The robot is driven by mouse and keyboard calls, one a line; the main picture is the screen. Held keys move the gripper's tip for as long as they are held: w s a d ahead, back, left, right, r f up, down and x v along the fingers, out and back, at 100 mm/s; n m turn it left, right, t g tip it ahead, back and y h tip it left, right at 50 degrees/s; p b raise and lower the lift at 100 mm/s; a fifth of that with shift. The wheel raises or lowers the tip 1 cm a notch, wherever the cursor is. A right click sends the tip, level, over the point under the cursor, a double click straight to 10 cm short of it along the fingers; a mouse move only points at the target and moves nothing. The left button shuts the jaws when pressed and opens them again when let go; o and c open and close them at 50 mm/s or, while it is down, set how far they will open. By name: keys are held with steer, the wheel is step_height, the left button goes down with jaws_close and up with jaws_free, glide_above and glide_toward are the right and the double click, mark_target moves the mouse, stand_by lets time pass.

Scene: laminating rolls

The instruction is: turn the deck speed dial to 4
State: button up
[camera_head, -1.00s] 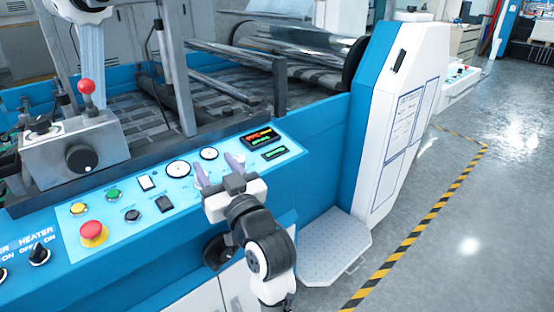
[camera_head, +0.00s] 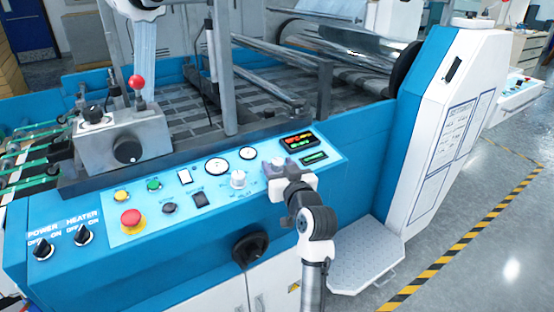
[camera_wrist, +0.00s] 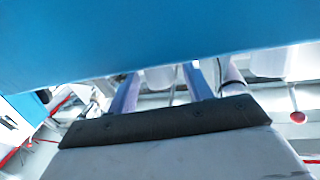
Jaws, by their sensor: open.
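On the blue control panel (camera_head: 104,233), a white knob (camera_head: 238,179) below the gauges stands clear of my gripper. My gripper (camera_head: 279,164) is farther right, near the panel face below the red-and-green display. In the wrist view, its two purple fingers are apart, and a white knob (camera_wrist: 160,78) shows between them below the blue surface. A second white knob (camera_wrist: 267,66) is right of the fingers there. The knob labels and pointer positions are too small to read, so I cannot tell which is the deck speed dial. Contact with the knob cannot be made out.
A red emergency button (camera_head: 132,221), a black switch (camera_head: 200,199) and two gauges (camera_head: 217,166) lie left of my gripper. A dark handwheel (camera_head: 250,249) sticks out below the panel. A metal step (camera_head: 365,260) is at lower right. Open floor lies beyond it.

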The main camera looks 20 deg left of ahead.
steer(key=shift+x, duration=0.9)
steer(key=shift+c, duration=0.2)
steer(key=c, duration=0.9)
steer(key=shift+f+b, duration=0.1)
steer(key=shift+b, duration=0.2)
